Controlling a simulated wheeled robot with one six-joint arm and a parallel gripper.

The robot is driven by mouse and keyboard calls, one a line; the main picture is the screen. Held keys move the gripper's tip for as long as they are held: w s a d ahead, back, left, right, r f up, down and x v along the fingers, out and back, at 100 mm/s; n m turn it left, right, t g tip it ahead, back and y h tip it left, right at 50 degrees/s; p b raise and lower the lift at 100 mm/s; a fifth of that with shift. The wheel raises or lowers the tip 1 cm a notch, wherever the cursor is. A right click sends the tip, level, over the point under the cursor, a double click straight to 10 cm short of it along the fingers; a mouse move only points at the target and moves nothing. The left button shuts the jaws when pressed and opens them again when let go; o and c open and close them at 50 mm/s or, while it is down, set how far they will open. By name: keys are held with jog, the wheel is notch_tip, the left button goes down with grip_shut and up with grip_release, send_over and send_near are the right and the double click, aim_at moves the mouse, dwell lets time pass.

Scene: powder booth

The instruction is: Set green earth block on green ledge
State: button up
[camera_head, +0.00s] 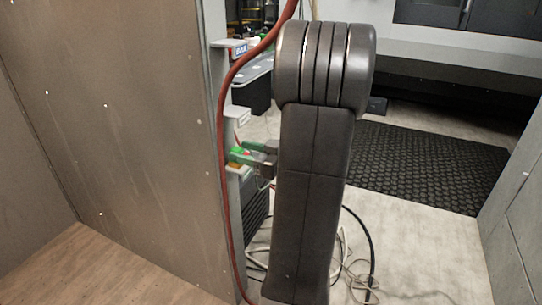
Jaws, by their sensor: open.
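A small bright green block (236,151) shows at the edge of the grey panel, at the tips of my gripper (242,155). My gripper reaches in from the right, and its jaws are open around or beside the block; I cannot tell which. A pale ledge (232,171) juts from the panel edge just below, with an orange-brown patch by it. Its label is hidden, so I cannot tell its colour name. Whether the block rests on this ledge is too small to tell.
A ledge marked BLUE (238,49) and another pale ledge (237,113) sit higher on the panel edge. A red hose (223,120) hangs in front of the panel (120,120). Cables (350,275) lie on the floor. A black mat (425,165) lies at the right.

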jog(key=p+v, duration=0.2)
jog(key=v, duration=0.7)
jog(key=shift+d, duration=0.35)
jog(key=shift+s, duration=0.1)
dwell(1.9)
